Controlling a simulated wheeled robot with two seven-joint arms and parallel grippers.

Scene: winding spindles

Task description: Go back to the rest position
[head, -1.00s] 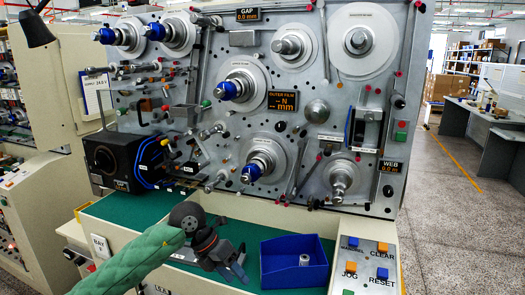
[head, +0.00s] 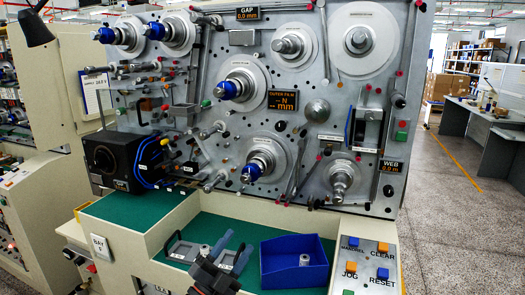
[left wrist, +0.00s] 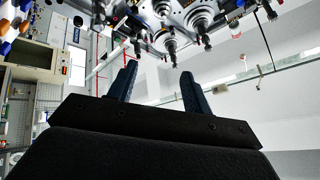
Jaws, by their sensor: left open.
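My left gripper (head: 233,250) is at the bottom of the head view, in front of the machine's green shelf and to the left of the blue bin. Its two dark fingers stand apart with nothing between them, and they also show empty in the left wrist view (left wrist: 158,76). The left wrist view looks up past the fingers at the machine's spindles. My right gripper is in neither view.
The winding machine panel (head: 235,135) with several spindles stands behind the green shelf (head: 135,208). A blue bin (head: 275,270) holds a small pale cylinder (head: 304,260). A grey tray (head: 180,250) lies partly behind my gripper. A button panel (head: 364,265) is at the right.

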